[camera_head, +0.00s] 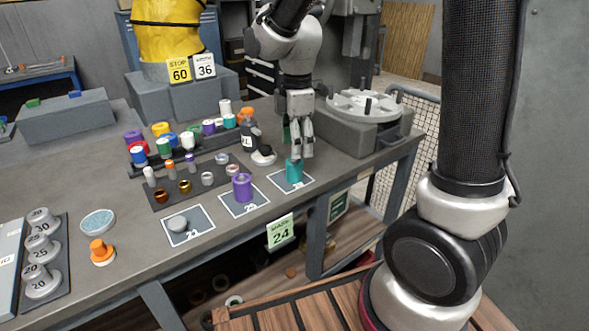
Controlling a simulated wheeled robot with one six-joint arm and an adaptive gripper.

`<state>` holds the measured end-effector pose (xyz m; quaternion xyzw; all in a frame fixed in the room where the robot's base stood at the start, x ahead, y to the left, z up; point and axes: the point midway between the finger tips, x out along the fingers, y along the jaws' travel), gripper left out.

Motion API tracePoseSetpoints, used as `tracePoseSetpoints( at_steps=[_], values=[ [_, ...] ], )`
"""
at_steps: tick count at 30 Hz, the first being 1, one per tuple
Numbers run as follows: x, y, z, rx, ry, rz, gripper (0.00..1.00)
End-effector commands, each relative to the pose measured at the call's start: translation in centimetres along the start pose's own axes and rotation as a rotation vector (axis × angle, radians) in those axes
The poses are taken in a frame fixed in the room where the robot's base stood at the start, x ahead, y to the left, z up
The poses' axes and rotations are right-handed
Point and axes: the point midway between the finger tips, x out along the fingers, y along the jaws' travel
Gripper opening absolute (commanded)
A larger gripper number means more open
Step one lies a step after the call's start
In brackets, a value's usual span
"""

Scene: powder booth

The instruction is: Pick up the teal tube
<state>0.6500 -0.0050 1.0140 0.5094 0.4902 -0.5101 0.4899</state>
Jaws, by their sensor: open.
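The teal tube (294,171) stands upright on a dark square pad (291,182) with a white border, near the front right edge of the grey workbench. My gripper (301,155) is open and points down. Its fingertips are close above and slightly right of the tube's top, overlapping its upper edge in this view. I cannot tell whether they touch it. A second green-teal object (286,133) is partly hidden behind the gripper.
A purple tube (242,187) stands on the pad to the left, and a grey disc (177,223) lies on the pad beyond it. A small dark bottle (248,140) is behind left. A round fixture (364,106) on a grey block stands right. Racks of coloured parts fill the bench's middle.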

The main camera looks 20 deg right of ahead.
Motion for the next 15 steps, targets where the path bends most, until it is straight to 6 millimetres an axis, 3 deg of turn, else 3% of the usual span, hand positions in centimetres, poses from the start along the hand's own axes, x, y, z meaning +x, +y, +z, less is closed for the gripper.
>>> tracePoseSetpoints(
  at_steps=[10, 15],
  values=[
    [5.1, 0.0, -0.4, 0.003, -0.001, -0.002, 0.63],
    [6.3, 0.0, -0.4, 0.003, 0.0, 0.0, 0.63]
  ],
)
